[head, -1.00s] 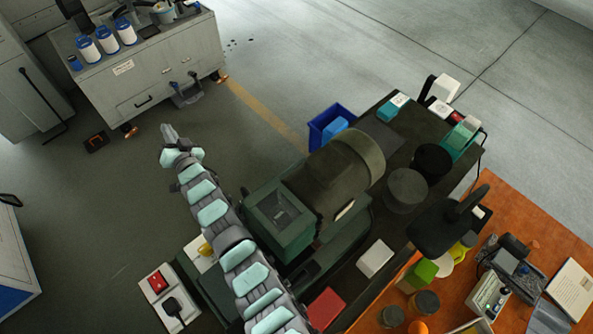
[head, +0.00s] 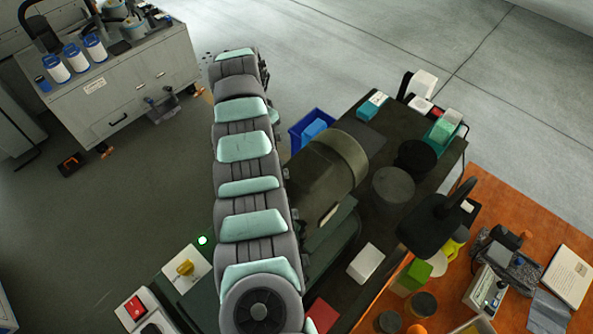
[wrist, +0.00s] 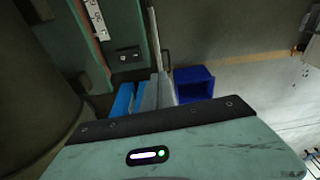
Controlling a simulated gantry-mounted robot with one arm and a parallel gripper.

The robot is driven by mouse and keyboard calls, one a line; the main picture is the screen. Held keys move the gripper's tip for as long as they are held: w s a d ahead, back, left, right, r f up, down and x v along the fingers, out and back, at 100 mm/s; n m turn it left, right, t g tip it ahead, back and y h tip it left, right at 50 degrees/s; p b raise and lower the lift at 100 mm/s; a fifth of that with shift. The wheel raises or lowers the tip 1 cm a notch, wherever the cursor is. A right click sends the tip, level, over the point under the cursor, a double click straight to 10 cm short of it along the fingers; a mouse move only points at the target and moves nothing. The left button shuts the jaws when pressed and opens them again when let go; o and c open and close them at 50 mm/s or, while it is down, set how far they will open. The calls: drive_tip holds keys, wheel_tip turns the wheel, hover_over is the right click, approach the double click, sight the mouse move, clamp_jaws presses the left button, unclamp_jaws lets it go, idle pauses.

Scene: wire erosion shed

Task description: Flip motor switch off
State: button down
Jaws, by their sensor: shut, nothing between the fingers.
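A white switch box with a red rocker switch (head: 135,307) sits at the lower left of the head view. Just above it is a white plate with a yellow knob (head: 185,268), and a small green light (head: 202,240) glows beside that. I cannot tell which of these controls is the motor switch. In the wrist view my gripper (wrist: 157,88) shows as grey fingers, close together and empty, beyond its pale green housing. In the head view its fingers are hidden past the end of my raised arm.
A dark green machine with a large cylindrical motor housing (head: 325,175) stands right of my arm. A blue bin (head: 298,138) is behind it. An orange bench (head: 535,225) with instruments is at right, and a grey cabinet (head: 150,75) at upper left. Open floor lies at left.

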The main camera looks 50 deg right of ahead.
drive_tip(key=s+r+g+y, duration=0.1)
drive_tip(key=s+r, duration=0.2)
drive_tip(key=s, duration=0.3)
drive_tip(key=shift+m+g+y, duration=0.3)
drive_tip(key=shift+m+y, duration=0.1)
drive_tip(key=shift+s, duration=0.1)
drive_tip(key=f+p, duration=0.1)
drive_tip(key=f, duration=0.3)
drive_tip(key=s+f+p, duration=0.1)
drive_tip(key=f, duration=0.7)
drive_tip(key=shift+s+f+p, duration=0.3)
drive_tip(key=shift+p, duration=0.1)
drive_tip(key=shift+f, duration=0.65)
drive_tip(key=shift+s+f, duration=0.1)
drive_tip(key=shift+f, duration=0.2)
drive_tip(key=shift+f+b, duration=0.15)
drive_tip(key=shift+b, duration=0.55)
